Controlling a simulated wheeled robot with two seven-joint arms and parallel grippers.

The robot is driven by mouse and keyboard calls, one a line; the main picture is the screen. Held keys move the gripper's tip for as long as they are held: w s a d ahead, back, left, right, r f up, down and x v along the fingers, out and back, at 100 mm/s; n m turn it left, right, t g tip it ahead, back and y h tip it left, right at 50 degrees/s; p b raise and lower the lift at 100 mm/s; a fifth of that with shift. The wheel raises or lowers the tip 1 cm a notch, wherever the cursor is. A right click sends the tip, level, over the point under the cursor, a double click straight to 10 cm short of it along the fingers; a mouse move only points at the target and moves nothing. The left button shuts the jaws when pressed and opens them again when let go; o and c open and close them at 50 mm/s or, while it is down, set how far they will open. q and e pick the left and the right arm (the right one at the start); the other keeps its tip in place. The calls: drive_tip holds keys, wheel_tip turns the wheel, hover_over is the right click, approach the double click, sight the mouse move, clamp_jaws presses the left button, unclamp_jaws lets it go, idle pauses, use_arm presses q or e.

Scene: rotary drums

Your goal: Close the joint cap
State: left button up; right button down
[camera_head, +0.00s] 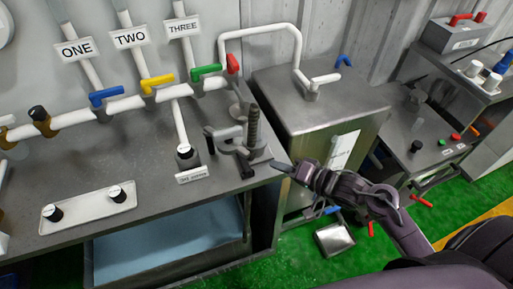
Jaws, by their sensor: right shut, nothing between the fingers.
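A dark grey metal fitting with an upright threaded rod (254,126) stands at the right end of the steel bench; it appears to be the joint with its cap. Its arms spread left and toward the front edge, and I cannot tell clearly which part is the cap or how far it is open. My right gripper (284,168) is shut and empty, just right of the fitting beside the bench corner. Its tip looks close to the fitting's front part, but I cannot tell whether they touch. My left gripper is not in view.
White pipes with blue (104,97), yellow (158,83) and green (206,72) valve handles run behind the bench. A steel cabinet (335,108) with a white pipe stands behind my right gripper. A panel with two black knobs (88,208) lies left.

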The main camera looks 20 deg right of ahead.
drive_tip(key=w+a+r+m+y, duration=0.1)
drive_tip(key=w+a+r+m+y+p, duration=0.1)
drive_tip(key=w+a+y, duration=0.1)
drive_tip(key=w+a+r+y+p, duration=0.1)
drive_tip(key=w+a, duration=0.1)
drive_tip(key=shift+w+m+y, duration=0.1)
drive_tip(key=shift+m+y, duration=0.2)
drive_tip(key=shift+m, duration=0.1)
idle(0.3)
